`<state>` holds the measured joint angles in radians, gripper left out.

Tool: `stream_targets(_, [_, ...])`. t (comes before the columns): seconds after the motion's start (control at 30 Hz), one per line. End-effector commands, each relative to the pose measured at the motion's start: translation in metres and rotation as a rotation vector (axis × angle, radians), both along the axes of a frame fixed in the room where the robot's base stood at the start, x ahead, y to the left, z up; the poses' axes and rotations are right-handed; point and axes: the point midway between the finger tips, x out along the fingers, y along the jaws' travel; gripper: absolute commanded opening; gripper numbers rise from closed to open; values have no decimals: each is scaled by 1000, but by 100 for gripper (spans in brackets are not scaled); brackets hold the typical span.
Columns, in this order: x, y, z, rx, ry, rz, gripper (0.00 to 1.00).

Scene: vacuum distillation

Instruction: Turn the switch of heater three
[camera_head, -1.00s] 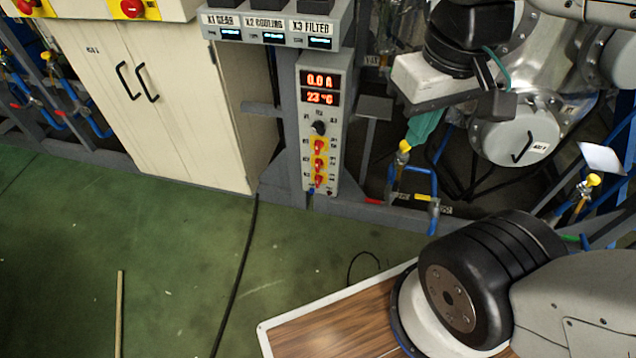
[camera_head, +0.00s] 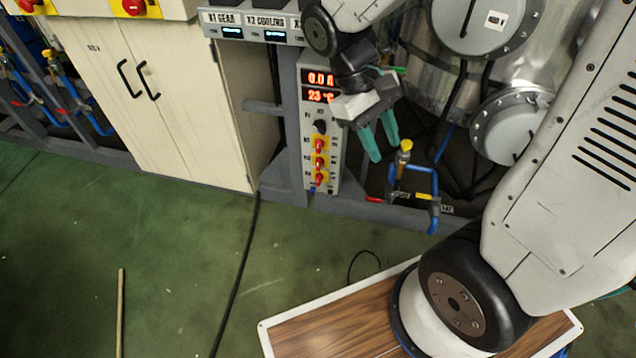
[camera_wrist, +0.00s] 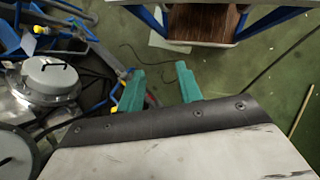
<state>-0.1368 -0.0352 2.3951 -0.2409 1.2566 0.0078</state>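The heater control panel (camera_head: 337,183) is a narrow grey upright box in the head view, with red digit displays at the top. The panel is not visible there.
A yellow-handled valve on blue piping (camera_head: 406,150) stands close to the right of my gripper. Metal vessels (camera_head: 505,130) are behind it. A cream cabinet (camera_head: 150,100) is left of the panel. The green floor (camera_head: 180,250) in front is mostly clear, with a black cable.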

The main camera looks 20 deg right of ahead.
Motion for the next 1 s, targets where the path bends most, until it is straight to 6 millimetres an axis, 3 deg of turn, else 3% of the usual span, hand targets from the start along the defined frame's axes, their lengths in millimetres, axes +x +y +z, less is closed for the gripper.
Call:
stream_targets(0.37, [72,-27,-91,-272,308,311,35])
stream_targets(0.57, [109,-39,-152,-419,445,512,35])
stream_targets(0.77, [143,-46,-223,-565,563,737,35])
stream_targets(1.0, [175,-48,-323,-736,667,1047,35])
